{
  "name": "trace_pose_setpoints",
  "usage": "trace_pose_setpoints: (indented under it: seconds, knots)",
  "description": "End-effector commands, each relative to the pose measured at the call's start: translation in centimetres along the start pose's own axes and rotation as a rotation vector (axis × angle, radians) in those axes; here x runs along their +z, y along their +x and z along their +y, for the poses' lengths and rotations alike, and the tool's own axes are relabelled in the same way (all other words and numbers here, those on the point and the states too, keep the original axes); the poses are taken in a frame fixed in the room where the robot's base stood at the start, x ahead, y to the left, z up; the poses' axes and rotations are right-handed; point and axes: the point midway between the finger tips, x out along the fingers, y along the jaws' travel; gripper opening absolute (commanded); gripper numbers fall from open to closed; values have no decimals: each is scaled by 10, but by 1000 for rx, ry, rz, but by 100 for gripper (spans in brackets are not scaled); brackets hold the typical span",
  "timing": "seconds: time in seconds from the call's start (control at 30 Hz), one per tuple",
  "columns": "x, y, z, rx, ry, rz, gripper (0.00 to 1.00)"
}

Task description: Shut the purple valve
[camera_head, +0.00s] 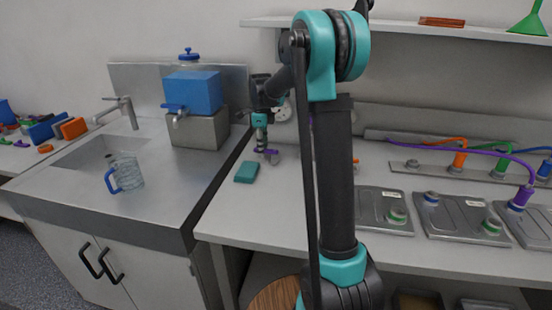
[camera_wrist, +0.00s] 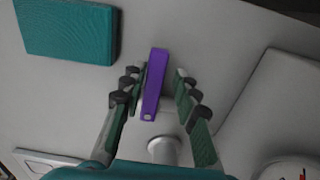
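The purple valve handle (camera_wrist: 155,85) is a flat lever on a grey body, seen in the wrist view between my gripper's fingers. My gripper (camera_wrist: 161,72) is open around it. The left finger is very close to the lever, and I cannot tell if they touch; a gap shows on the right. In the head view the purple valve (camera_head: 268,152) is small, low on the bench by the back wall, and my gripper (camera_head: 262,142) points down at it. Part of the valve is hidden there.
A teal block (camera_head: 246,172) lies on the bench beside the valve; it also shows in the wrist view (camera_wrist: 66,30). A sink counter with a glass jug (camera_head: 126,172) and a blue dispenser (camera_head: 194,92) is at left. Battery plates (camera_head: 462,214) and coloured cables are at right.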

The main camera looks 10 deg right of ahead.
Motion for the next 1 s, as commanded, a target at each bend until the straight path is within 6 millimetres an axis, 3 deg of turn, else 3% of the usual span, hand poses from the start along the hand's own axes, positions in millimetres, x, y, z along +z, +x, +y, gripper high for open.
trace_pose_setpoints:
  seconds: [0.6,1.0]
  knots:
    - [0,-65,-3,0,0,0,30]
    - [0,-70,-3,0,0,0,30]
